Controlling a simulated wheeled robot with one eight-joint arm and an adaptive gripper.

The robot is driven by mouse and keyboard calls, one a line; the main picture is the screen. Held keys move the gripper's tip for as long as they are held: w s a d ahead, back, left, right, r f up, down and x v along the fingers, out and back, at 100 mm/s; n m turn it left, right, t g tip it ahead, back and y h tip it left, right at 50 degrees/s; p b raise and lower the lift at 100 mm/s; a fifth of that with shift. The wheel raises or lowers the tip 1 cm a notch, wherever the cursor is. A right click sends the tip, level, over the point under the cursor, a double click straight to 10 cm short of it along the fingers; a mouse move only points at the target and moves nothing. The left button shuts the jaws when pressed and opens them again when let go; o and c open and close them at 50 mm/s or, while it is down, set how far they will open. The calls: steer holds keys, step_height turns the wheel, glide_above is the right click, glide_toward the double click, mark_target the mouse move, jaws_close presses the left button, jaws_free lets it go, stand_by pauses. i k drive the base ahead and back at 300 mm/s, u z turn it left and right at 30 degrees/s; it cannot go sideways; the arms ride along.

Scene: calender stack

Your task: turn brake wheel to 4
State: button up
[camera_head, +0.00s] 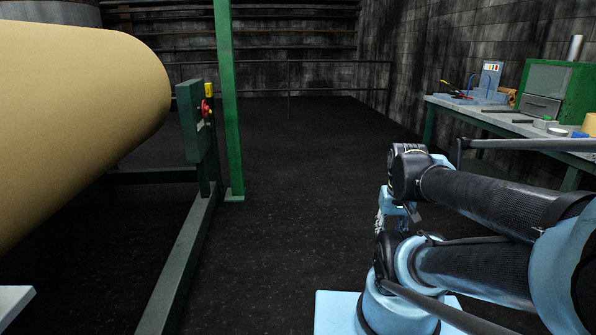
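A small red wheel (206,108), which looks like the brake wheel, sits on the right side of a dark green stand (189,122) beside the large tan roll. A yellow part (209,90) is just above it and a small pale plate (200,126) just below. Any numbers are too small to read. My gripper (396,216) seems to hang below the end of my folded arm, right of the wheel and well apart from it. It is small and partly hidden by my arm, so its fingers are unclear. I see nothing held in it.
The tan roll (70,110) fills the left. A green post (229,100) rises just right of the stand, and a floor beam (180,265) runs towards me. The dark floor (290,190) between post and arm is clear. A cluttered workbench (500,117) stands at right.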

mark_target(206, 108)
steer(key=u, duration=0.1)
steer(key=i, duration=1.1)
steer(key=u, duration=0.55)
steer(key=i, duration=1.7)
steer(key=u, duration=0.4)
